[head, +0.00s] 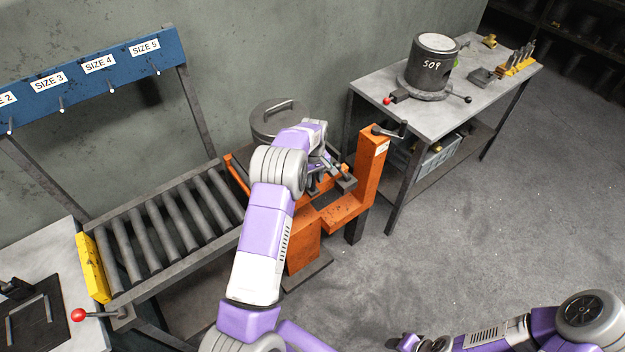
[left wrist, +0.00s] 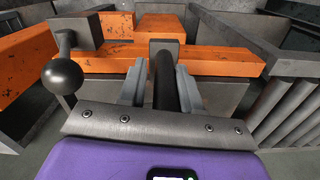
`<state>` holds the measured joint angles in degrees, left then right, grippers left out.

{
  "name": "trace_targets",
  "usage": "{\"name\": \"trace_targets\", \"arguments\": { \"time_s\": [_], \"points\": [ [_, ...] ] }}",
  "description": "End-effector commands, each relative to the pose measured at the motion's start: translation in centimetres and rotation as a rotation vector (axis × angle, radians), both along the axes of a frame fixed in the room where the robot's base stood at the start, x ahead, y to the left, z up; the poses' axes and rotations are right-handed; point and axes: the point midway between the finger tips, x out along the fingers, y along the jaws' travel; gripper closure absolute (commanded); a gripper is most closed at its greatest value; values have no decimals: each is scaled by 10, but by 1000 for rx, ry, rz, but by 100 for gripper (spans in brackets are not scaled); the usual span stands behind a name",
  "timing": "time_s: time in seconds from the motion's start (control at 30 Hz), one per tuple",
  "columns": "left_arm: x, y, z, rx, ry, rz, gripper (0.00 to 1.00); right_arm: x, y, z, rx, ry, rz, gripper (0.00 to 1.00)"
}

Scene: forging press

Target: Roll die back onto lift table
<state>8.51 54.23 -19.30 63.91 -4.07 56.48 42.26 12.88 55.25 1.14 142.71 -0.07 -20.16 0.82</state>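The die, a grey round block with a bar handle on top (head: 280,118), is at the back of the orange lift table (head: 370,165), partly hidden by my left arm. My left gripper (head: 338,178) is low over the table's front; in the left wrist view its fingers (left wrist: 161,88) stand on either side of a dark bar (left wrist: 164,78). Whether they press on it is unclear. My right gripper (head: 405,342) is at the bottom edge, barely visible.
A roller conveyor (head: 165,222) adjoins the lift table at left, with a yellow stop (head: 93,268) at its far end. The floor at front right is clear.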

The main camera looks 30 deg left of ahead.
Motion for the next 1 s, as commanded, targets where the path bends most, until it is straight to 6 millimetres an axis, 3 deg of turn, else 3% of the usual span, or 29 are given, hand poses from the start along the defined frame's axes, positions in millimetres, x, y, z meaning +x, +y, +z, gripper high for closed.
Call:
{"name": "trace_targets", "arguments": {
  "time_s": [0.03,0.1,0.43,0.8,1.0],
  "points": [
    [2,-1,2,0,-7,-1,61,0,0,0,0,0,0,57],
    [2,-1,2,-1,-5,-1,51,0,0,0,0,0,0,57],
    [0,0,4,-1,0,1,51,0,0,0,0,0,0,57],
    [1,-1,61,-1,-4,0,51,0,0,2,0,0,0,57],
    [1,-1,76,-1,-3,0,51,0,0,2,0,0,0,57]
  ]
}}
